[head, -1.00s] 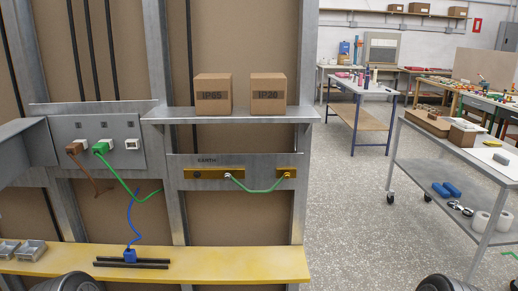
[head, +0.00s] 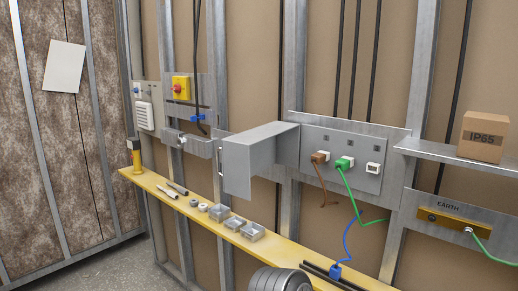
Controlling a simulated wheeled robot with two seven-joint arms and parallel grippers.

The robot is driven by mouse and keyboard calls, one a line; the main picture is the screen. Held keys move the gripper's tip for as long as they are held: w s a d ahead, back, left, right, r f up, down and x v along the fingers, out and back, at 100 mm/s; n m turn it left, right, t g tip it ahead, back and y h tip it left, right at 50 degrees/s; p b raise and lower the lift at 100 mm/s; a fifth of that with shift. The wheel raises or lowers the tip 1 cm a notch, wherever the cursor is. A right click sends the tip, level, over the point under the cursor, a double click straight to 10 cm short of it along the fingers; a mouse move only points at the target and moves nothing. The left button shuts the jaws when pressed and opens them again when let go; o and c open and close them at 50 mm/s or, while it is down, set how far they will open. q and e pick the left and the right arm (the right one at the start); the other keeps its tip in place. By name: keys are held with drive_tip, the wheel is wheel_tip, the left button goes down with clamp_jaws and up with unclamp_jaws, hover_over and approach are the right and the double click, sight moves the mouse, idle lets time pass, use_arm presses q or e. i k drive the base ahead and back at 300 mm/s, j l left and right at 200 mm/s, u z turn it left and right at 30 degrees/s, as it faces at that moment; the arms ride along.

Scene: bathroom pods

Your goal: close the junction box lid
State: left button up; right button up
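The junction box (head: 363,180) is a grey metal panel on the studded wall, right of centre in the head view. Brown, green and white connectors sit on its face. Its grey lid (head: 248,165) stands open, swung out from the box's left side towards me. A small handle (head: 220,163) shows at the lid's left edge. A brown wire and a green wire (head: 352,200) hang from the connectors, and a blue wire (head: 347,243) runs below.
A yellow shelf (head: 165,187) runs below the box, with small metal trays (head: 252,232), rings and rods on it. A cardboard IP65 box (head: 484,137) stands on a shelf at right. A yellow switch with a red knob (head: 180,88) is further left.

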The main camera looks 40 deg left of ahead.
sight(245, 154)
drive_tip(key=j+z, duration=0.1)
drive_tip(key=j, duration=0.7)
drive_tip(key=j+z, duration=0.1)
drive_tip(key=j, duration=1.5)
drive_tip(key=k+j+z, duration=0.15)
drive_tip(key=j, duration=0.65)
drive_tip(key=j+z, duration=0.1)
drive_tip(key=j, duration=0.7)
drive_tip(key=k, duration=0.05)
